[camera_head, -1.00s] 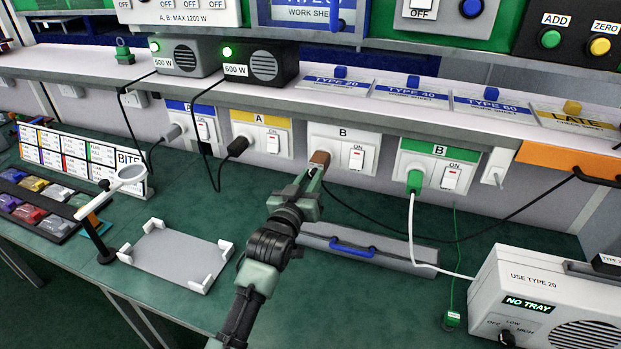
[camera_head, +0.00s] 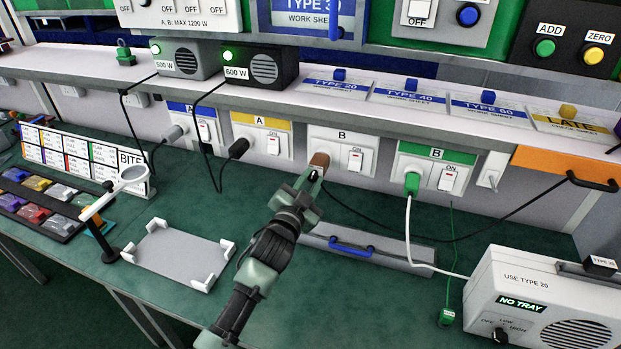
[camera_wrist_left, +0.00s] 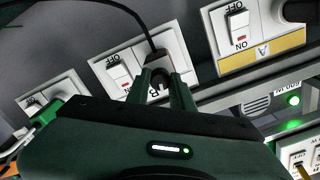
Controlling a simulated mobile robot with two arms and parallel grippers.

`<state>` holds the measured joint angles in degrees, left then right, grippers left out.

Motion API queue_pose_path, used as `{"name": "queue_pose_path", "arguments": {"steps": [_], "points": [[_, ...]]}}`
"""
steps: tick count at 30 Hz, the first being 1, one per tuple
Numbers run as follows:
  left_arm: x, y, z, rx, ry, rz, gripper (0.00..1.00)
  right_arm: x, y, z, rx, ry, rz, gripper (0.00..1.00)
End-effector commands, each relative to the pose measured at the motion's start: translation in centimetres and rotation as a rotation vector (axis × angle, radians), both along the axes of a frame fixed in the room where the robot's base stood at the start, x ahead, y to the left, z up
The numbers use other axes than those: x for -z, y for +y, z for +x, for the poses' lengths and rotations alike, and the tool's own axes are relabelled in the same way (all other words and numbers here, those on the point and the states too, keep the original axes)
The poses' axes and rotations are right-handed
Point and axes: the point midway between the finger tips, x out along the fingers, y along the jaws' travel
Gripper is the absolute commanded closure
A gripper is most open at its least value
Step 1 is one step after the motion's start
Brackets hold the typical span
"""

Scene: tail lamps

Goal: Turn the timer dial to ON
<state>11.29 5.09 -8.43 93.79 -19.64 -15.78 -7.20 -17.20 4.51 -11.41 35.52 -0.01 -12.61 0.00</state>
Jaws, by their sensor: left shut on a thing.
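My left gripper (camera_head: 312,179) is shut on the brown plug (camera_head: 319,160) in the white socket panel marked B (camera_head: 345,138). In the left wrist view its two fingers (camera_wrist_left: 160,80) close on a dark plug end, largely hidden between them, with a cable running up. No dial labelled as a timer can be made out. A black knob (camera_head: 500,335) with small OFF and LOW marks is on the white machine (camera_head: 545,300) at the lower right, far from my gripper. My right gripper is not in view.
A green-marked B socket (camera_head: 436,160) holds a green plug (camera_head: 413,183) to the right. Plugs also fill the blue and yellow A sockets. A grey tray (camera_head: 175,258) and a long grey box with a blue handle (camera_head: 352,249) lie on the green bench. Cables cross the bench.

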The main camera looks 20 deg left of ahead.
Motion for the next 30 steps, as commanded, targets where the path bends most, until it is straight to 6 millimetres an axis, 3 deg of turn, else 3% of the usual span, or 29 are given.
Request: {"name": "queue_pose_path", "arguments": {"steps": [15, 30], "points": [[-0.05, -0.03, 0.02, 0.000, -0.015, 0.378, 1.00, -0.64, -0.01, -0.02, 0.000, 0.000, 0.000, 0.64], [0.03, -0.08, 0.02, 0.001, -0.018, 0.470, 1.00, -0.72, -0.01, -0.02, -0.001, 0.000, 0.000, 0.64]]}}
